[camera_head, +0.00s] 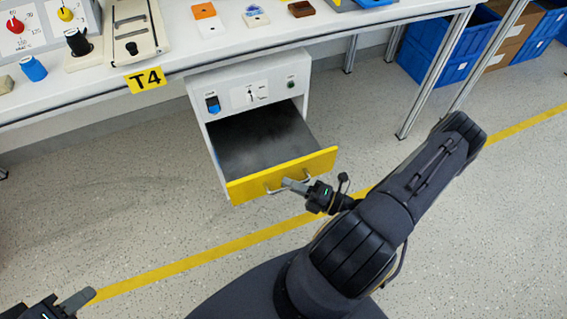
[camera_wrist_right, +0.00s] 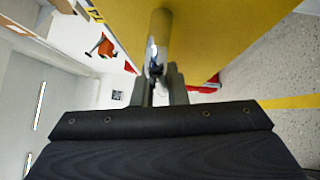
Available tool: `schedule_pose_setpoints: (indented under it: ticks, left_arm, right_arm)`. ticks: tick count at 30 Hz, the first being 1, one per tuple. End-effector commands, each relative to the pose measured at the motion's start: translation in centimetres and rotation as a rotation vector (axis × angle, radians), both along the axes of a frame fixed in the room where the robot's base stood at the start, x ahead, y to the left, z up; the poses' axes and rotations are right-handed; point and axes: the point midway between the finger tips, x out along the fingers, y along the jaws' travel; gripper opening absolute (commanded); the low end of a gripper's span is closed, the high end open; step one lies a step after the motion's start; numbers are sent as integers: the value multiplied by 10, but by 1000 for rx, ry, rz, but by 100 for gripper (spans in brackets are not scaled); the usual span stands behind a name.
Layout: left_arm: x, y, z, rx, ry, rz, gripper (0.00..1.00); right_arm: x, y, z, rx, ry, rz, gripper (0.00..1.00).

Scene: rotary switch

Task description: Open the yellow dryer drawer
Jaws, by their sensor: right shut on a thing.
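The white dryer cabinet (camera_head: 246,82) stands under the table, and its yellow-fronted drawer (camera_head: 285,174) is pulled well out, showing a dark, empty-looking interior. The drawer has a light metal handle (camera_head: 270,188) on its front. My right gripper (camera_head: 297,185) is at the handle and shut on it. In the right wrist view the handle bar (camera_wrist_right: 158,45) runs between the fingers (camera_wrist_right: 158,85), with the yellow front (camera_wrist_right: 220,35) close behind. My left gripper (camera_head: 72,303) is at the bottom left edge, away from the drawer; its finger opening cannot be made out.
The white table (camera_head: 200,50) above carries switch panels, knobs and small blocks. A yellow T4 label (camera_head: 146,79) is on its front edge. Blue crates (camera_head: 430,62) stand at the back right. The speckled floor in front of the drawer is clear, crossed by a yellow line (camera_head: 220,250).

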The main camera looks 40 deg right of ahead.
Motion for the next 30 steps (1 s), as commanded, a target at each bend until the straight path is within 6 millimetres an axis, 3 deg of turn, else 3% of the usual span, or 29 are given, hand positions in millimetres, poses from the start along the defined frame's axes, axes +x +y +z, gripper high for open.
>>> schedule_pose_setpoints:
  ticks: [6, 17, 18, 22, 30]
  left_arm:
    - [0, 0, 3, 0, 0, 0, 36]
    - [0, 0, 3, 0, 0, 0, 36]
    - [0, 0, 3, 0, 0, 0, 36]
    - [0, 0, 3, 0, 0, 0, 36]
    - [0, 0, 3, 0, 0, 0, 36]
  right_arm:
    - [-17, 4, 0, 1, -1, 0, 0]
    - [-19, 4, 0, -2, -1, 1, 0]
    - [-19, 4, 0, -2, -1, 1, 15]
    - [-19, 4, 0, -1, 0, 1, 32]
    - [-19, 4, 0, -1, 0, 1, 34]
